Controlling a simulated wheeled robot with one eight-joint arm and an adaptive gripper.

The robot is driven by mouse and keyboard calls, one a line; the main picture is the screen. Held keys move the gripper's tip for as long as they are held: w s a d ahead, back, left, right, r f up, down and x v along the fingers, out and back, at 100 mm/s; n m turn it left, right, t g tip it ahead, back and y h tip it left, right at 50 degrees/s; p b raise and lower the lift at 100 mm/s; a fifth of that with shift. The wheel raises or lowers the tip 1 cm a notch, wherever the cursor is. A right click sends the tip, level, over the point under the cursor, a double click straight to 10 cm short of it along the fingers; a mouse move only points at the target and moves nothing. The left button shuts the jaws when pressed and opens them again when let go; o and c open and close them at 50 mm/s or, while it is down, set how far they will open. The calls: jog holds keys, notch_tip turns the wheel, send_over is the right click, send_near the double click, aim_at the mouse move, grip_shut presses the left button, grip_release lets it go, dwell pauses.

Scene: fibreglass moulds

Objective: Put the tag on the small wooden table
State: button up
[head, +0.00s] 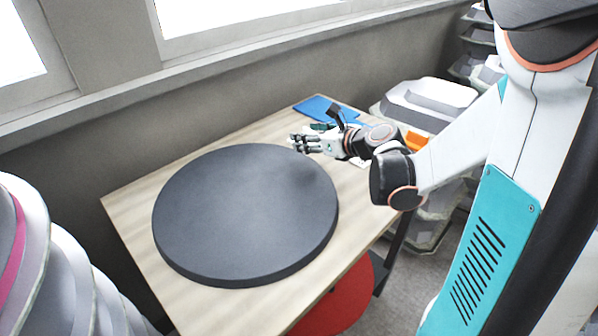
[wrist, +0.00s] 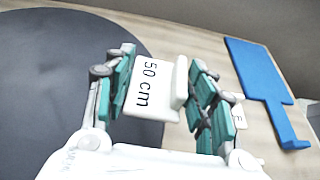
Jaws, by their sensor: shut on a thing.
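The tag is a white piece (wrist: 150,88) printed "50 cm", with a raised block at its right end. In the wrist view it sits between the green-padded fingers of my gripper (wrist: 160,62), which is shut on it. In the head view my gripper (head: 302,142) is over the wooden table (head: 125,205), by the far right edge of the black disc. I cannot make out the tag in the head view. The table has a pale wood-grain top; the exact gap between the tag and the tabletop cannot be told.
A large black disc (head: 245,210) covers most of the tabletop. A blue piece (head: 325,108) lies at the far right corner. White moulds (head: 425,100) stand right, banded moulds (head: 65,270) left, and a red round seat (head: 335,305) below. Bare wood shows around the disc.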

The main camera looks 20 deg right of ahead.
jog(key=s+d+r, duration=0.4)
jog(key=d, duration=0.3)
jog(key=s+d+r, duration=0.4)
jog(key=d, duration=0.3)
jog(key=s+d+r, duration=0.4)
jog(key=d, duration=0.4)
jog(key=shift+n+y, duration=0.4)
jog(key=f+b, duration=0.2)
jog(key=f, duration=0.5)
jog(key=f+b, duration=0.2)
jog(key=f, duration=0.4)
jog(key=f+b, duration=0.2)
jog(key=f, duration=0.5)
jog(key=shift+w+a+f, duration=0.1)
jog(key=shift+w+f, duration=0.2)
jog(key=shift+f, duration=0.05)
jog(key=shift+r, duration=0.1)
jog(key=o, duration=1)
